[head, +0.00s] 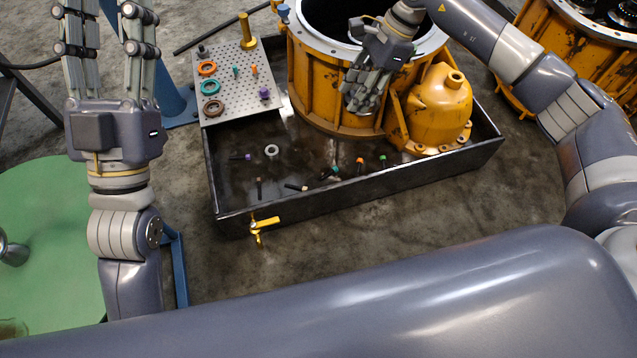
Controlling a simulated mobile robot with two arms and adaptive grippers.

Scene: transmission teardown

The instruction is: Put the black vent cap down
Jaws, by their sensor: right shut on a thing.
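My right gripper (358,104) is shut, its fingers pointing down in front of the near wall of the large yellow housing (335,92), over the dark drip tray. What it holds is hidden by the fingers, so I cannot make out the black vent cap's shape. My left gripper (106,30) is open and empty, its fingers apart and pointing up, left of the perforated plate (232,88). A small dark part (202,50) stands on that plate's far left corner; I cannot tell what it is.
The plate carries coloured rings (207,68), small plugs and a yellow post (246,32). The black tray (360,192) holds a grey washer (272,151) and several loose bolts (296,187). A yellow domed cover (440,108) stands right of my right gripper. The tray's front left has bare floor.

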